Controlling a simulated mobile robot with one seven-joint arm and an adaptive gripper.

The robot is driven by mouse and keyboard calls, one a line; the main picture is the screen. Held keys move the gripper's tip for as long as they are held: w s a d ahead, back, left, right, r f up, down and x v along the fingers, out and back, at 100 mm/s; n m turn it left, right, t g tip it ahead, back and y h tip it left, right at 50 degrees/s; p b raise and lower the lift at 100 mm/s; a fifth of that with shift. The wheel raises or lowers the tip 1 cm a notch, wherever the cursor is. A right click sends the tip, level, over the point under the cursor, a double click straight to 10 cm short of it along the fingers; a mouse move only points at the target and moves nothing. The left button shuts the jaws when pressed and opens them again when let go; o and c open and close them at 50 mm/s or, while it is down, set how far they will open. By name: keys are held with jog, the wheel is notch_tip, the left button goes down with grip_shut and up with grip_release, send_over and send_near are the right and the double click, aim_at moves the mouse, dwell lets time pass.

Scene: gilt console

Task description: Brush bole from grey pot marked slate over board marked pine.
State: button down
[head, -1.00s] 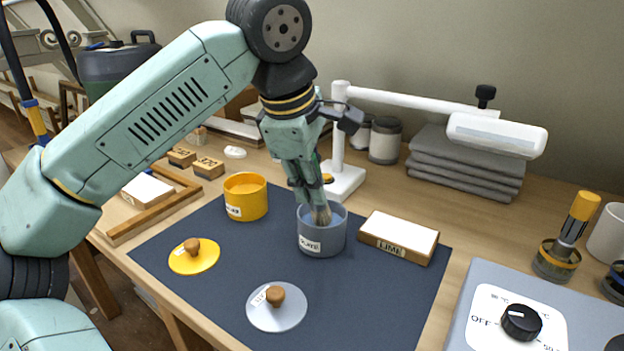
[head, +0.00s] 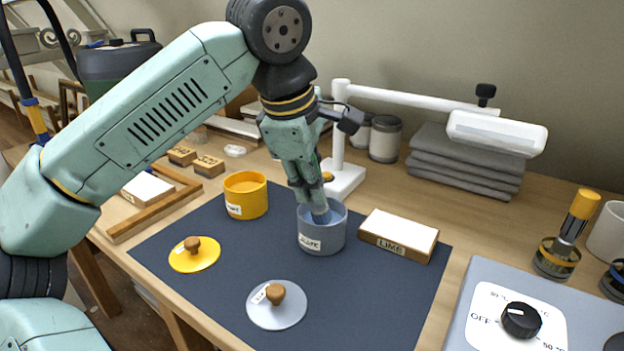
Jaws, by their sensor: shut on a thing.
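The grey pot (head: 322,241) stands open on the dark mat, with a label on its front that looks like SLATE. My gripper (head: 309,192) is above it, pointing down and shut on a brush (head: 320,214). The brush's bristle end is inside the pot's mouth and looks blue-grey; its tip is hidden by the rim. A white-topped board (head: 400,233) marked LIME lies right of the pot. Another white-topped board (head: 147,188) lies in a wooden frame at the left; I cannot read a mark on it. No board marked pine is legible.
A yellow pot (head: 246,203) stands open left of the grey pot. A yellow lid (head: 207,259) and a grey lid (head: 262,318) lie on the mat (head: 375,305). A white lamp (head: 338,150) stands close behind; a control box (head: 462,330) is at right.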

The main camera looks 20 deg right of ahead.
notch_tip(320, 180, up, 7)
jog(key=p, duration=0.6)
dwell(0.5)
dwell(1.2)
